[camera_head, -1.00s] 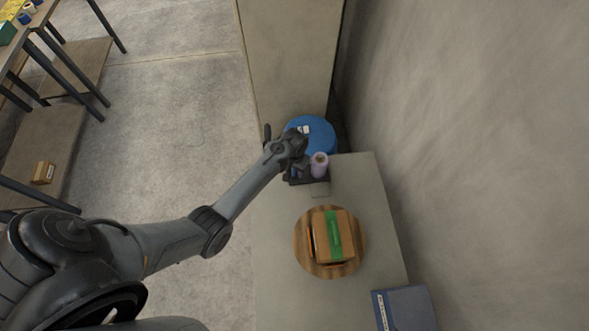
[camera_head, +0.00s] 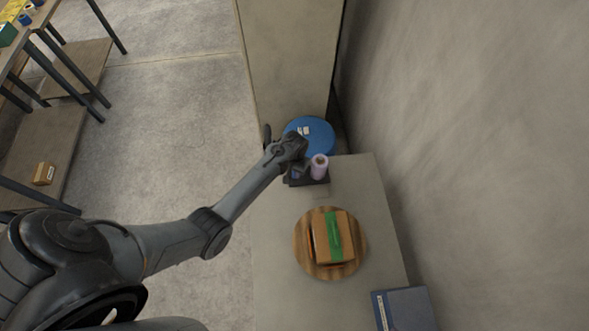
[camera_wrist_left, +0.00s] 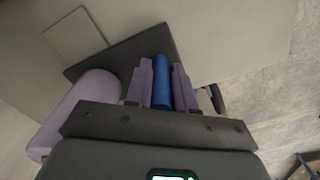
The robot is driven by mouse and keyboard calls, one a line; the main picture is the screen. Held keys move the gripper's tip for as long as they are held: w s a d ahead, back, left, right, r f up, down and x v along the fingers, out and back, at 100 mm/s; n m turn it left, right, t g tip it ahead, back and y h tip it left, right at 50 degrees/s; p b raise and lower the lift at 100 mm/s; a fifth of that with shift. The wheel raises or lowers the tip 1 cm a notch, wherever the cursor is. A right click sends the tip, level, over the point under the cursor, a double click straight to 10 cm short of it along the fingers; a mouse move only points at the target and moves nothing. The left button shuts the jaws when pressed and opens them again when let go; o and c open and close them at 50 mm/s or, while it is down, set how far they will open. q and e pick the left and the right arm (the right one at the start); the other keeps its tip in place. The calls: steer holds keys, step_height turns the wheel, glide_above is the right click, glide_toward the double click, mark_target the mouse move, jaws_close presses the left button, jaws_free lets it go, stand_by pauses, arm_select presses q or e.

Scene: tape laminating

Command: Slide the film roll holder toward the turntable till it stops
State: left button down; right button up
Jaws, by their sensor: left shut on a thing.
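The film roll holder has a dark flat base (camera_head: 321,181) at the far end of the table. A pale purple film roll (camera_head: 319,165) stands upright on it; the roll shows large at left in the left wrist view (camera_wrist_left: 85,105). My left gripper (camera_wrist_left: 161,82) is shut on the holder's upright blue handle (camera_wrist_left: 161,85), beside the roll. The round wooden turntable (camera_head: 301,258) lies nearer on the same table, apart from the holder. A brown carton (camera_head: 322,237) with a green strip sits on it. My right gripper is out of view.
A blue round stool top (camera_head: 317,130) stands beyond the table's far end. A blue-grey box (camera_head: 412,309) is at the near right, by the wall. The grey table (camera_head: 360,190) is bare between holder and turntable, apart from a small plate at the holder's edge.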

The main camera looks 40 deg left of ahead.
arm_select(q)
steer(key=s+d+p, duration=0.1)
steer(key=d+p, duration=0.1)
steer(key=s+d+p, duration=0.3)
steer(key=s, duration=0.1)
steer(key=shift+s+d+r+p, duration=0.15)
steer(key=shift+d+r+p, duration=0.1)
steer(key=shift+d+p, duration=0.15)
steer(key=shift+s+d+f, duration=0.1)
steer(key=shift+s+d, duration=0.1)
steer(key=shift+d, duration=0.05)
steer(key=c, duration=1)
jaws_free()
steer(key=shift+s+d+f, duration=0.1)
steer(key=shift+d+f, duration=0.05)
steer(key=shift+o, duration=0.2)
